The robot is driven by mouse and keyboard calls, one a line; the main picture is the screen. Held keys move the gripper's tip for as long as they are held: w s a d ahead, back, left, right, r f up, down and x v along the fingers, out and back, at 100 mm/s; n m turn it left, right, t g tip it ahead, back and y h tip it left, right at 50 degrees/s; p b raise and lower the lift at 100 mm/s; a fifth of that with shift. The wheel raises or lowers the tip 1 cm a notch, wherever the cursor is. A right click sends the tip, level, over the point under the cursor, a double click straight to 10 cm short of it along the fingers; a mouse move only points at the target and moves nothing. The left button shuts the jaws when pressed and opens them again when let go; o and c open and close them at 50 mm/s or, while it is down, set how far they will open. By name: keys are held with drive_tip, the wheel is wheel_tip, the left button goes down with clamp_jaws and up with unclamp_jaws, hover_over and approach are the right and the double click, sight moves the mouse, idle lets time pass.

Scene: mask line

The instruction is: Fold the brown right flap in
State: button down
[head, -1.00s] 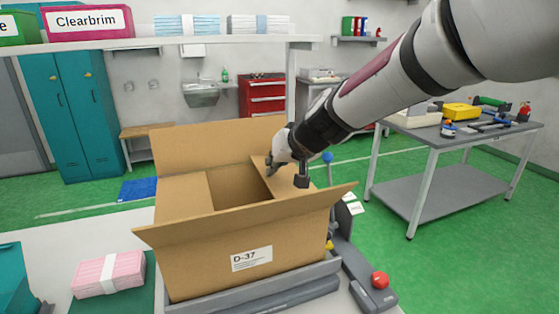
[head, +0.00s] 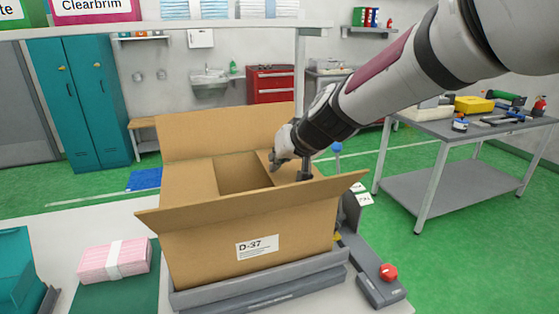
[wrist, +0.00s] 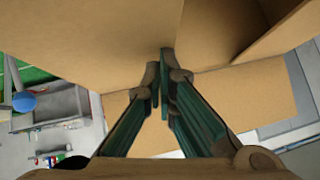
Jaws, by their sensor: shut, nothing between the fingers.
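The open brown cardboard box (head: 225,240), labelled D-37, sits on a grey platform. Its right flap (head: 290,176) leans inward over the right side of the opening, nearly level. My gripper (head: 278,166) is over this flap, fingers pointing down. In the wrist view my gripper (wrist: 160,82) has its green fingers shut and empty, tips at or just above brown cardboard; contact is unclear. The left flap (head: 188,180) lies folded in. The back flap (head: 225,132) stands up and the front flap (head: 250,199) slants outward. A dark gap remains between the side flaps.
A red button (head: 388,272) on a grey housing is right of the box. A pink banded pack (head: 113,260) lies on the table at left. A grey workbench (head: 450,195) with tools stands at right. A shelf (head: 200,30) runs above the back.

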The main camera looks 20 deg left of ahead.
drive_tip(key=shift+w+d+f+b, duration=0.45)
drive_tip(key=shift+d+b, duration=0.2)
drive_tip(key=shift+b, duration=0.4)
drive_tip(key=shift+r+p, duration=0.45)
drive_tip(key=shift+r, duration=0.1)
drive_tip(key=r, duration=0.1)
drive_tip(key=r+p, duration=0.1)
drive_tip(key=r, duration=0.1)
drive_tip(key=r+p, duration=0.1)
drive_tip(key=shift+s+r, duration=0.15)
drive_tip(key=shift+s, duration=0.25)
drive_tip(key=s+a+v, duration=0.1)
drive_tip(key=v, duration=0.8)
drive_tip(key=s+d+f+m+g+h+p, duration=0.1)
drive_tip(key=s+d+f+m+h, duration=0.1)
drive_tip(key=s+d, duration=1.2)
drive_tip(key=s+d+f+m+g+h+p, duration=0.1)
drive_tip(key=s+d+h, duration=0.4)
drive_tip(key=s+d, duration=1)
wheel_tip(320, 180, down, 3)
drive_tip(key=d+m+p, duration=0.1)
drive_tip(key=m, duration=0.1)
drive_tip(key=shift+r+m, duration=0.2)
drive_tip(key=shift+m, duration=0.2)
drive_tip(key=c, duration=2.4)
unclamp_jaws()
